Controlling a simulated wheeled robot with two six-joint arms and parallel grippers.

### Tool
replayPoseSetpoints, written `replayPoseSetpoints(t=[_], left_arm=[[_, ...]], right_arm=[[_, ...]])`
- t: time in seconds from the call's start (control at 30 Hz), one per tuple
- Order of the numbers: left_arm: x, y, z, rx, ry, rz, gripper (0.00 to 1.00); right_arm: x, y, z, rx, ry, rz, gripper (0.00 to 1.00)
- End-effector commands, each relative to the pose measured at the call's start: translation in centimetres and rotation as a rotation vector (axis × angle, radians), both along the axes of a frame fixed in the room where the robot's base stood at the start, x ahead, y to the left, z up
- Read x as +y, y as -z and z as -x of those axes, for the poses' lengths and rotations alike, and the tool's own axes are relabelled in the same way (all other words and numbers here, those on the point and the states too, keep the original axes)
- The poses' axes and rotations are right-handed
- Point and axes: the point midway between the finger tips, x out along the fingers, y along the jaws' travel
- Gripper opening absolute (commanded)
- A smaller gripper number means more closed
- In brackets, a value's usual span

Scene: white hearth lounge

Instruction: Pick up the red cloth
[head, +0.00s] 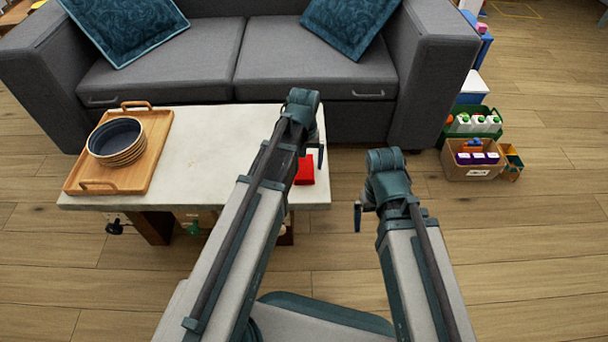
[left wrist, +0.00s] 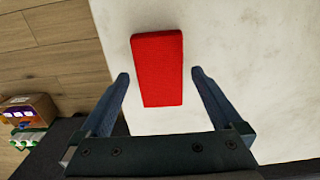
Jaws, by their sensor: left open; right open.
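The red cloth (left wrist: 158,68) is a folded rectangular block lying on the pale tabletop. In the left wrist view it lies between and beyond the two open fingers of my left gripper (left wrist: 160,78), apart from both. In the head view the red cloth (head: 305,170) shows near the table's right end, partly hidden by my left arm. My left gripper (head: 318,150) is over the table there, its fingers mostly hidden. My right gripper (head: 358,215) hangs to the right of the table over the floor, empty.
The low table (head: 215,145) carries a wooden tray (head: 78,172) with stacked bowls (head: 117,140) at its left end. A grey sofa (head: 210,55) stands behind. Crates with bottles (head: 472,125) and a cardboard box (head: 475,172) sit on the floor at right. The table's middle is clear.

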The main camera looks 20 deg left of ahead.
Motion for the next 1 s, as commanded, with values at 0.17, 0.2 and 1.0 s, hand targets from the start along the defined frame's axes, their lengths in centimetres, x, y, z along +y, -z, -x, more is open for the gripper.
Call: replayPoseSetpoints(t=[0.17,0.2,1.0], left_arm=[[-0.01,1.05,0.01,0.0,0.0,0.0,1.0],[-0.01,0.97,0.01,0.0,0.0,0.0,1.0],[0.0,0.88,0.01,0.0,0.0,0.0,0.13]], right_arm=[[0.01,1.05,0.0,0.0,0.002,0.0,1.0],[0.02,0.97,0.0,0.0,0.002,-0.001,1.0],[0.01,0.88,0.0,0.0,0.002,0.0,1.0]])
